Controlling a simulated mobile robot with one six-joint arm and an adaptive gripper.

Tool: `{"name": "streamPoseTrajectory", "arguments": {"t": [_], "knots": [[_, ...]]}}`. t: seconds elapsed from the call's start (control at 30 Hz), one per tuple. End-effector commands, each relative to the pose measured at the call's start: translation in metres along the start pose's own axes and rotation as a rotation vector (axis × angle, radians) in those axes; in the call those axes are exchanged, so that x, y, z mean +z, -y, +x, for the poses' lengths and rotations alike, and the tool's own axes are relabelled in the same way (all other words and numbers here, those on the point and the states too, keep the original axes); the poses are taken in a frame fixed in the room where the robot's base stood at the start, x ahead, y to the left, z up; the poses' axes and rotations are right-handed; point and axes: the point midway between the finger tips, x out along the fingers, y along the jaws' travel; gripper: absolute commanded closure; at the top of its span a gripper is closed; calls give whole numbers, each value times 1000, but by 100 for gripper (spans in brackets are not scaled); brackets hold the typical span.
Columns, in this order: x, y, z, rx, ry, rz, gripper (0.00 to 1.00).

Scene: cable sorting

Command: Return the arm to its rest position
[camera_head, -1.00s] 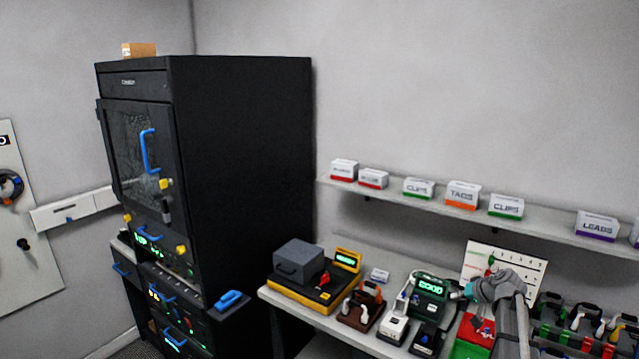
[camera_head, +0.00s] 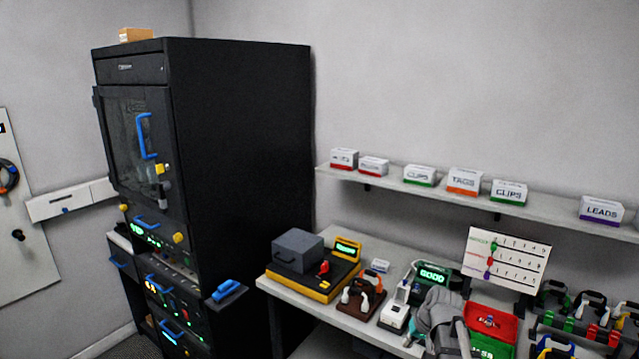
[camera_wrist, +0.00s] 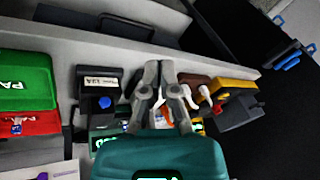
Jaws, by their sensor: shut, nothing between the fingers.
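My arm and gripper (camera_head: 438,308) show at the lower middle right of the head view, in front of the workbench (camera_head: 335,316). In the wrist view my gripper (camera_wrist: 160,68) has its two grey fingers shut, with nothing held. The fingers are over the bench devices, apart from anything I can make out. The exact fingertips are hard to make out in the head view.
A green-lit tester (camera_head: 433,275), a white device (camera_head: 394,317) and a yellow-black station (camera_head: 310,283) stand on the bench. Red (camera_head: 492,322) and green bins and a chart (camera_head: 506,262) are right. A shelf (camera_head: 410,186) with boxes runs above. A tall black cabinet (camera_head: 245,150) stands left.

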Motion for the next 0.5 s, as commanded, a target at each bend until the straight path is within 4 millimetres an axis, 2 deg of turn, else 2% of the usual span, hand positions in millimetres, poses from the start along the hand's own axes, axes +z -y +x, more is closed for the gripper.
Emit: {"name": "streamPoseTrajectory", "arguments": {"t": [0.03, 0.2, 0.4, 0.5], "knots": [[24, 10, 12, 25, 31, -14, 100], [79, 32, 31, 128, 129, -42, 100], [126, 45, 42, 236, 203, -62, 100], [138, 47, 44, 268, 222, -68, 100]]}}
